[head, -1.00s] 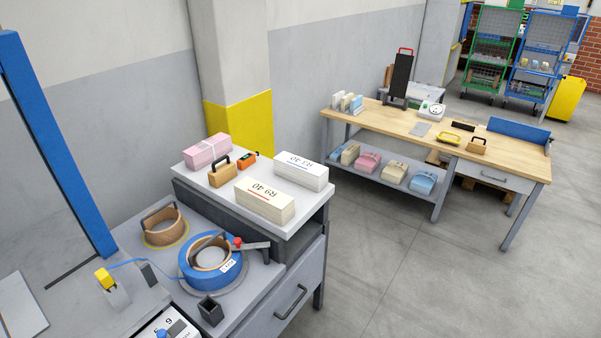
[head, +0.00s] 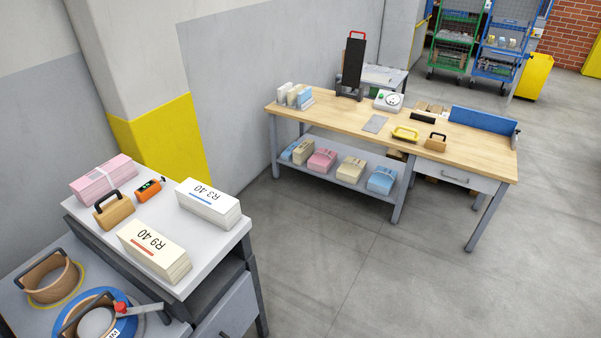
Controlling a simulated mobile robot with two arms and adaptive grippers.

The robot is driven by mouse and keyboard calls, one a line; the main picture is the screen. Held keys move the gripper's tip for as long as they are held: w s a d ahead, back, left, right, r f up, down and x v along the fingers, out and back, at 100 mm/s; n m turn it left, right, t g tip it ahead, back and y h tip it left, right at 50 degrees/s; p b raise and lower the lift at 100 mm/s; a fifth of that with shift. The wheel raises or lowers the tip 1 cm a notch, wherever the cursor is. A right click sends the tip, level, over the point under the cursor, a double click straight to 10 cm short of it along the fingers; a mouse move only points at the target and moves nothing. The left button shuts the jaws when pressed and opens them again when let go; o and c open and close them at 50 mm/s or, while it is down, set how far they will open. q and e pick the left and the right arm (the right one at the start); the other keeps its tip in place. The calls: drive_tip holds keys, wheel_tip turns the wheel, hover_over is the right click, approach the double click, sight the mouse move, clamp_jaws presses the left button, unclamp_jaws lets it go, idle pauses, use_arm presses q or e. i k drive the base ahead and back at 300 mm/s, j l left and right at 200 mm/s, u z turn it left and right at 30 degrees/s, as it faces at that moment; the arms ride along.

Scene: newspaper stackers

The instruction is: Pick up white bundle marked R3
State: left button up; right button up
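The white bundle marked R3 40 (head: 208,203) has a blue line under its print. It lies flat at the back right of a light grey raised cabinet top (head: 215,245), near its right edge. A cream bundle marked R9 40 (head: 155,251) with a red line lies in front of it and to its left, with a small gap between them. Neither of my grippers shows in the head view.
A wooden workbench (head: 340,119) stands behind right. The floor between is clear.

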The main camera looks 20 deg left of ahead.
sight(220, 209)
drive_tip(key=i+l+z, duration=0.1)
drive_tip(key=i, duration=0.6)
drive_tip(key=i+l, duration=0.2)
drive_tip(key=i, duration=0.55)
drive_tip(key=i+u, duration=0.25)
drive_tip(key=u, duration=0.15)
drive_tip(key=i+u, duration=0.25)
drive_tip(key=u, duration=0.15)
drive_tip(key=i+l+u, duration=0.15)
drive_tip(key=u, duration=0.3)
drive_tip(key=i+l+u, duration=0.25)
drive_tip(key=u, duration=0.15)
drive_tip(key=i, duration=0.1)
